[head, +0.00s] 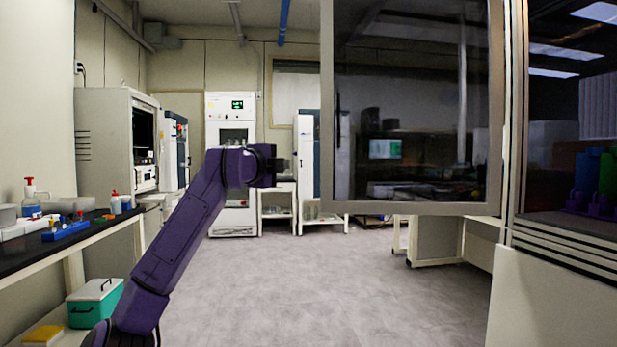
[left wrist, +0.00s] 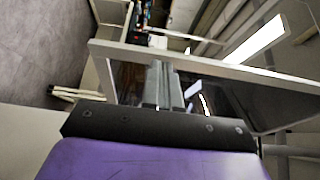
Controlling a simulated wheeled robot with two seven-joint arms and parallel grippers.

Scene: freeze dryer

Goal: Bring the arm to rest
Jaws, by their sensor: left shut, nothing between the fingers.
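My purple left arm (head: 185,235) rises from the lower left in the head view. Its dark gripper (head: 282,165) points right at the end of the raised arm, just left of an open glass door (head: 410,110). In the left wrist view the gripper's fingers (left wrist: 163,85) are together and hold nothing. They overlap the pale frame of a glass panel (left wrist: 230,68) in that view; I cannot tell whether they touch it. My right gripper is not in view.
The freeze dryer cabinet (head: 560,270) stands at the right, with colored items behind glass. A black-topped bench (head: 60,242) with bottles and racks is at the left, and a teal box (head: 95,302) sits below it. The grey floor (head: 320,290) in the middle is clear.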

